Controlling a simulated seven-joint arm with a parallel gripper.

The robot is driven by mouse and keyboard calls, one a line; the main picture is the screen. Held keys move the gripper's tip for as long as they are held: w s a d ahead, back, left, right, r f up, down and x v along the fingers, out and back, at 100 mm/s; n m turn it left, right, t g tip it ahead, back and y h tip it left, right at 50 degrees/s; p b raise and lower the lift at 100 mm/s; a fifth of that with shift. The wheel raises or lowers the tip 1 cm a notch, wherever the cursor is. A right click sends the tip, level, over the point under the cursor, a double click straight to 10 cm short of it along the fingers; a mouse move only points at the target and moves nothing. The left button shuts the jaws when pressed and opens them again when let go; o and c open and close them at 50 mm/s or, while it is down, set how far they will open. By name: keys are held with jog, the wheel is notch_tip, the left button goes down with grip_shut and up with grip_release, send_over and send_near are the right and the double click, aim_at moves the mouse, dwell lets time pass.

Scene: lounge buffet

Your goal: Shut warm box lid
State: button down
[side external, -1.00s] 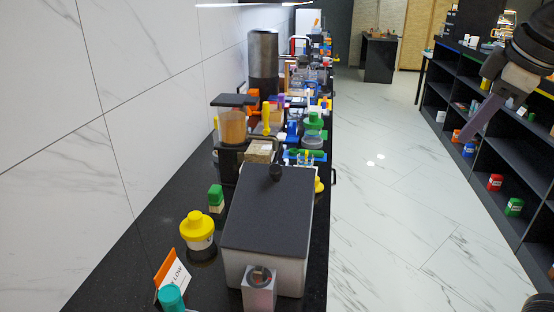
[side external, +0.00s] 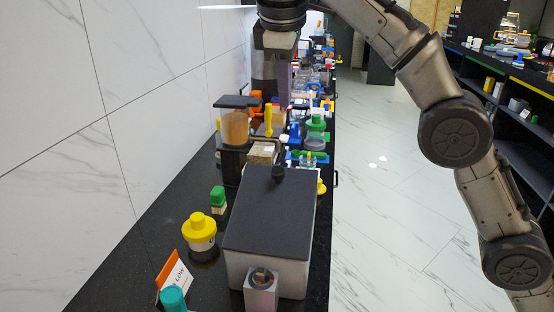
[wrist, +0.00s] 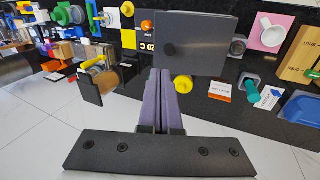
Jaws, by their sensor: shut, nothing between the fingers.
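The warm box (side external: 265,273) is a pale box on the dark counter in the side external view. Its dark grey lid (side external: 268,220) lies over the top, with a black knob (side external: 278,174) at the far end. I cannot tell whether a thin gap is left under it. The lid (wrist: 205,45) and its knob (wrist: 169,50) also show in the wrist view. My gripper (side external: 271,82) is above the counter, beyond the box, apart from the lid. Its purple fingers (wrist: 163,75) are together and empty in the wrist view.
A jar with a yellow top (side external: 199,228), a small green-topped block (side external: 218,198) and an orange-and-white sign (side external: 174,276) stand left of the box. A dispenser (side external: 235,127) and crowded items stand behind it. The floor on the right is clear.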

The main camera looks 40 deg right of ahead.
aim_at(280, 173)
jog(key=shift+n, duration=0.3)
jog(key=shift+s+a+f+x, duration=0.15)
jog(key=shift+a+x, duration=0.25)
jog(key=shift+x, duration=2.25)
jog(key=shift+s+a+f+x, duration=0.1)
jog(key=shift+a+x, duration=0.35)
jog(key=shift+x, duration=2.2)
jog(key=shift+s+a+f+x, duration=0.15)
jog(key=shift+a+x, duration=0.25)
jog(key=shift+x, duration=2.2)
jog(key=shift+w, duration=0.1)
jog(key=w+d+f+g, duration=0.1)
jog(key=f, duration=0.1)
jog(key=w+f+y, duration=0.1)
jog(key=d+f+g+y, duration=0.1)
jog(key=f, duration=0.1)
jog(key=shift+w+d+f+g, duration=0.3)
jog(key=shift+w, duration=0.1)
jog(key=shift+s+a+r, duration=0.1)
jog(key=shift+s+r, duration=0.05)
jog(key=shift+r, duration=1.75)
jog(key=shift+s+a+r, duration=0.15)
jog(key=shift+r, duration=1.7)
